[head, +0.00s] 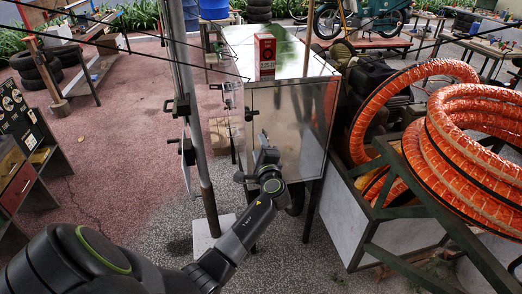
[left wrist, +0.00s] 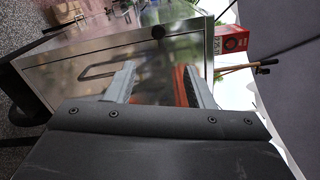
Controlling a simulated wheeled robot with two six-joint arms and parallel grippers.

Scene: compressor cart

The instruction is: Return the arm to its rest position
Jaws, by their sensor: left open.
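My left arm comes in from the lower left in the head view and reaches forward. My left gripper (head: 262,142) is at its end, in front of the metal-sided cabinet (head: 297,112). In the left wrist view its two grey fingers (left wrist: 160,82) stand apart with nothing held between them. Behind them is the metal cabinet front (left wrist: 60,75) with a dark bar handle (left wrist: 98,70). I cannot tell whether the fingertips touch the cabinet. My right gripper is not in view.
A red box (head: 265,56) stands on the cabinet top. A metal pole (head: 190,110) with clamps rises left of my gripper. Orange coiled hoses (head: 475,140) lie on a green frame (head: 385,215) at the right. Red paving at the left is mostly clear.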

